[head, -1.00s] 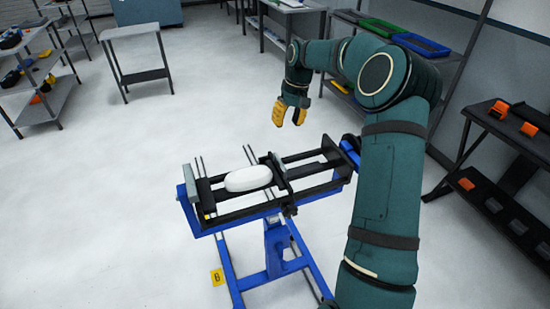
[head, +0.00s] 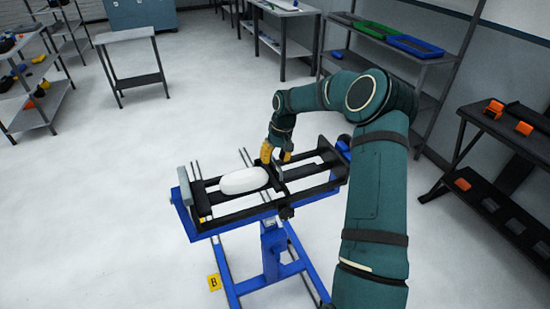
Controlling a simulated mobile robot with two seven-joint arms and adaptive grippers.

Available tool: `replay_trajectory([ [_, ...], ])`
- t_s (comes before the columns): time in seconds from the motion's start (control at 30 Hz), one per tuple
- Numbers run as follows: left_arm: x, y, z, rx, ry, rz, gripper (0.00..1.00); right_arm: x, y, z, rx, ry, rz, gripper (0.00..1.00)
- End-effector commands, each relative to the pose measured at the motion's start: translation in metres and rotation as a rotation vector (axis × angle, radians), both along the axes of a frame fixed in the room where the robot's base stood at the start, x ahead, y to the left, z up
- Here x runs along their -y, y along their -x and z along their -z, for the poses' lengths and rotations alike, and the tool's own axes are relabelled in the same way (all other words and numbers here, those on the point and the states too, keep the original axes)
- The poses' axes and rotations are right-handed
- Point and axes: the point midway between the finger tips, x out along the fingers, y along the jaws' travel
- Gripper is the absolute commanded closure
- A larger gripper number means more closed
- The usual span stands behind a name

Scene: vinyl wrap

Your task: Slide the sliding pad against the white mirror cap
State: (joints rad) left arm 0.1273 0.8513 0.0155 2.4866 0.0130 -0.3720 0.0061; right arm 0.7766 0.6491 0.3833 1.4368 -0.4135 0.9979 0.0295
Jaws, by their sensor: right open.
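The white mirror cap (head: 244,180) lies on the black rails of a blue stand (head: 266,236) in the head view. The dark sliding pad (head: 276,181) stands across the rails just right of the cap; I cannot tell whether they touch. My right gripper (head: 275,155), with yellow fingers, is open at the far end of the pad. Its fingers are close to the pad, and contact is unclear. A grey end block (head: 185,187) stands left of the cap. My left gripper is not in view.
A dark table (head: 500,130) with orange parts stands at the right. Shelves with trays (head: 415,45) are at the back right, and a small grey table (head: 125,38) is at the back left.

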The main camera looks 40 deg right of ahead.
Motion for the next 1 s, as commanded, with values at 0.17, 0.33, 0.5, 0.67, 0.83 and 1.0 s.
replay_trajectory([
  [0.17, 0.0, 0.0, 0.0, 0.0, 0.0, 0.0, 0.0, 0.0, 0.0, 0.001, 0.0, 0.0, 0.0, 0.59],
  [0.33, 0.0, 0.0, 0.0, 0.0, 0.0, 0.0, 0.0, 0.0, 0.0, 0.0, 0.0, 0.0, 0.0, 0.88],
  [0.5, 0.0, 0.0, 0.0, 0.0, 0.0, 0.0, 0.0, 0.0, 0.0, 0.0, 0.0, 0.0, 0.0, 1.0],
  [0.67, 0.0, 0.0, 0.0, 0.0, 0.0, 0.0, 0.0, 0.0, 0.0, 0.001, -0.002, -0.002, 0.0, 1.0],
  [0.83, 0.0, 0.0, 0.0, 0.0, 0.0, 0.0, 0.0, -0.001, 0.0, 0.002, -0.003, -0.002, -0.001, 1.0],
  [1.0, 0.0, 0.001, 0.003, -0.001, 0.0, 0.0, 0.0, -0.023, -0.007, 0.003, -0.005, -0.003, -0.007, 1.0],
])
